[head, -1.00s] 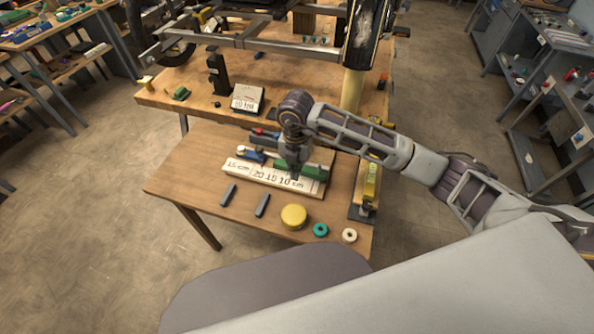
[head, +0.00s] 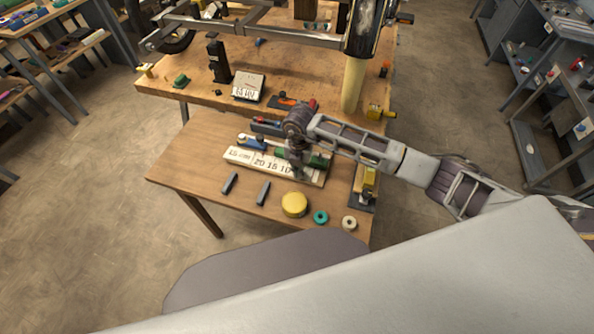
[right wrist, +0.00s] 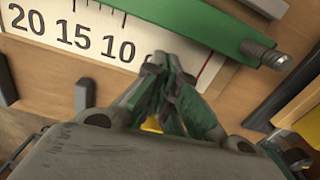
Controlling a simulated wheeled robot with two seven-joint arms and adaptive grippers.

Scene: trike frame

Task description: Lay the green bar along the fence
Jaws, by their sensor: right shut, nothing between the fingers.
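The green bar (head: 319,159) lies on the measuring board, partly hidden behind my right gripper in the head view. The right wrist view shows the bar (right wrist: 190,22) running along the upper edge of the white scale (right wrist: 70,38), with a threaded stud (right wrist: 265,55) at its right end. My right gripper (right wrist: 166,66) is shut and empty, its fingertips over the scale just right of the "10", on the near side of the bar. In the head view the gripper (head: 298,176) points down at the board. The fence cannot be clearly made out behind the arm. My left gripper is out of view.
Two dark grey pieces (head: 229,183), a yellow disc (head: 294,204), a teal ring (head: 320,217) and a white ring (head: 349,223) lie along the table's front. A yellow-topped device (head: 369,180) stands at the right edge. The table's left part is clear.

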